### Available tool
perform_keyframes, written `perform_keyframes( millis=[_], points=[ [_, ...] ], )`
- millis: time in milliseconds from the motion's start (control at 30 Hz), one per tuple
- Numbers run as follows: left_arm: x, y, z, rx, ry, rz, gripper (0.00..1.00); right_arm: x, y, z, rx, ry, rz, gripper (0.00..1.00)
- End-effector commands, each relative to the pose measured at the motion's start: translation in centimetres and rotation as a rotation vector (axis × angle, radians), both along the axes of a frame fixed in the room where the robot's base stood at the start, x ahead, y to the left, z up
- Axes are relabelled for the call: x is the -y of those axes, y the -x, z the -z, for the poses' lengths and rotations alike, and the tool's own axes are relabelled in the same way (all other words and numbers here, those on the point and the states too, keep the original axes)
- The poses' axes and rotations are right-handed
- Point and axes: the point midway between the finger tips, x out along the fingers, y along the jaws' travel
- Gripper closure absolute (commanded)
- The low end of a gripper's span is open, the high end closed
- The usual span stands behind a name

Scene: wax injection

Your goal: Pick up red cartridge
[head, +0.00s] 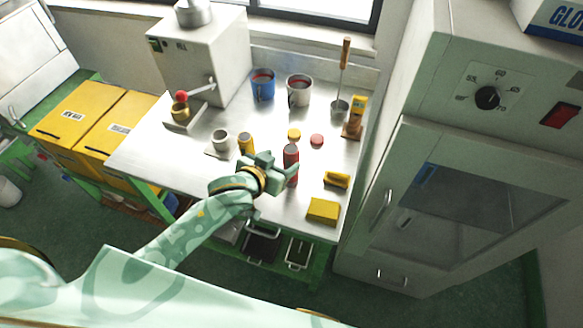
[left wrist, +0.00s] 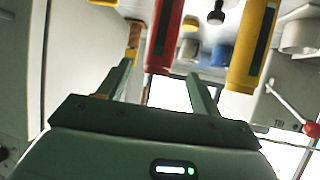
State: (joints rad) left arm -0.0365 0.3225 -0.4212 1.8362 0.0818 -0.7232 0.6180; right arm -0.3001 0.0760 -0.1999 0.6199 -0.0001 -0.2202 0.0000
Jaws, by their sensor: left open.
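The red cartridge (head: 291,153) stands upright on the steel bench, and my left gripper (head: 280,168) is right at it, partly covering its lower part. In the left wrist view the red cartridge (left wrist: 166,32) lies between the lines of the two open fingers (left wrist: 160,70), with its near end at about fingertip level. Whether a finger touches it I cannot tell. A yellow cartridge (head: 246,143) stands just left of the gripper; it also shows in the left wrist view (left wrist: 252,45), outside the fingers. My right gripper is not in view.
A white cup (head: 220,138), a yellow disc (head: 294,134) and a red disc (head: 317,140) are close by. Blue (head: 263,86) and grey (head: 299,91) pots stand behind. Yellow blocks (head: 322,210) lie at front right. A tall cabinet (head: 455,200) bounds the right side.

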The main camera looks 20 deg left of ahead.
Motion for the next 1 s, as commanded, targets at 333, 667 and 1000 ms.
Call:
perform_keyframes(
  millis=[333, 667, 1000],
  points=[
    [0.9, -3.6, 1.9, 0.002, 0.0, 0.0, 0.35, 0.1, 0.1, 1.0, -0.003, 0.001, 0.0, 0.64],
    [2.0, -7.2, 3.7, 0.001, 0.0, 0.001, 0.35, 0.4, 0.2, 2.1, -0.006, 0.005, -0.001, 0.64],
    [1.9, -7.2, 3.6, 0.001, 0.0, 0.001, 0.74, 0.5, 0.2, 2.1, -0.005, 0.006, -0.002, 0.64]
  ],
)
